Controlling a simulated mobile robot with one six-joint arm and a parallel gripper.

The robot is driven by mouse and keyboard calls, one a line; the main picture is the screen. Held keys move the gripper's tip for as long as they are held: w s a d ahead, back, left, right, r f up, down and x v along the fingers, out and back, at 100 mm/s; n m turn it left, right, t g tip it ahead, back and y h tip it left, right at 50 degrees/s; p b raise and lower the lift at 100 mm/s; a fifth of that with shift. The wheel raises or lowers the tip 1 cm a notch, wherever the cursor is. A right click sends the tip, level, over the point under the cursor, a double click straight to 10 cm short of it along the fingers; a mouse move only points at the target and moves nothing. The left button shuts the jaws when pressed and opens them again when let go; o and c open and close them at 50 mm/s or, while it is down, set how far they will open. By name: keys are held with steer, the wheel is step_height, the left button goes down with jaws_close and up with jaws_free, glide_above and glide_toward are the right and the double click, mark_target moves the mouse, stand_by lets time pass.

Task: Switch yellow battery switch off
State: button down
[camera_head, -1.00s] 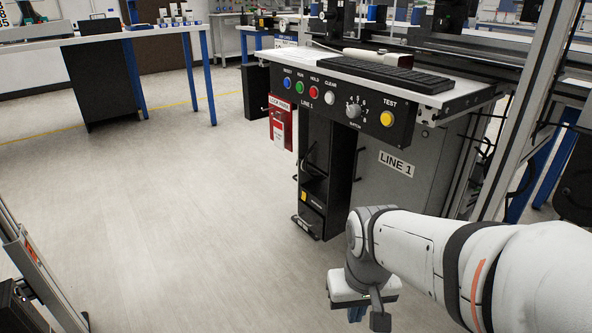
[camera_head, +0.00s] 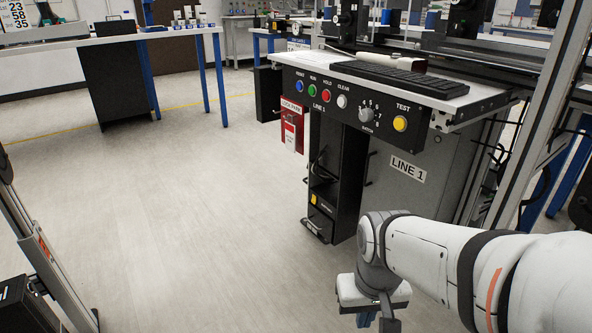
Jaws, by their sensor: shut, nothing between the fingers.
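A small yellow switch (camera_head: 314,199) sits low on the dark rack cabinet (camera_head: 348,185) under the LINE 1 bench. A small label beside it is too small to read clearly. My gripper (camera_head: 377,322) is at the bottom of the view, in front of and to the right of the cabinet, pointing down. It is shut and empty, clear of the switch. Its fingertips are partly cut off by the lower edge of the frame.
The control panel (camera_head: 383,95) with coloured buttons and a dial overhangs the cabinet. A red lock box (camera_head: 291,127) hangs at its left. A keyboard (camera_head: 393,78) lies on the bench. The floor (camera_head: 190,210) left of the cabinet is clear.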

steer(key=shift+r, duration=0.1)
step_height(320, 180, up, 3)
steer(key=p, duration=0.3)
steer(key=shift+r, duration=0.1)
stand_by(0.3)
